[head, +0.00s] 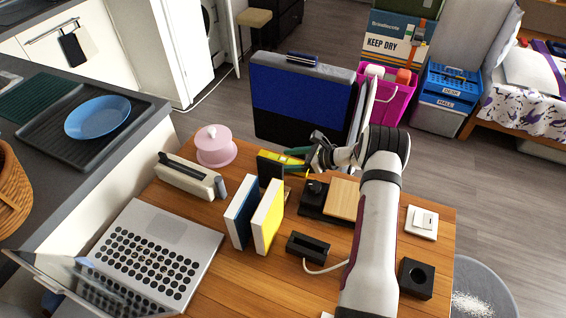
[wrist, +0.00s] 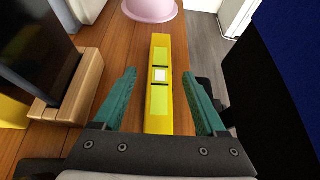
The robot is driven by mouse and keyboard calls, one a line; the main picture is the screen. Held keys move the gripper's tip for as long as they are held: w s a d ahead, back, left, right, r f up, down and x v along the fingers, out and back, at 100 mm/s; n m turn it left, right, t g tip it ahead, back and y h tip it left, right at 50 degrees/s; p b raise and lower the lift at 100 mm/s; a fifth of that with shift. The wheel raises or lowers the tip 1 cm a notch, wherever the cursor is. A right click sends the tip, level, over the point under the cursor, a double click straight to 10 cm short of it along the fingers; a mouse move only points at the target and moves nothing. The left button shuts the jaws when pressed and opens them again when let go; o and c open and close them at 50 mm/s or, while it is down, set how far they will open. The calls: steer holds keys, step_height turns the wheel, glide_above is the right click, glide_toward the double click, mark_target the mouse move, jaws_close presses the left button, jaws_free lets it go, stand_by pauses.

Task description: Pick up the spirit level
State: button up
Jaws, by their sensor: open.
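In the wrist view the spirit level (wrist: 159,100) lies lengthwise on the wooden table, centred between my green fingers. In the head view only part of the yellow level (head: 283,157) shows, beside a dark upright panel and partly hidden by it and my fingers. My gripper (head: 291,158) is open; it also shows in the wrist view (wrist: 160,74) with a finger on each side of the level and a gap on both sides. Nothing is held. The height of my fingertips above the table is unclear.
A dark panel in a wooden stand (wrist: 80,90) is close left of my fingers. A pink lidded pot (head: 216,147) stands beyond the level. A blue-and-black case (head: 300,100) rises past the table edge. Books (head: 267,217) and a laptop (head: 155,250) occupy the table's left side.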

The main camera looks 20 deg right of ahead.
steer(key=shift+x, duration=0.9)
jaws_close()
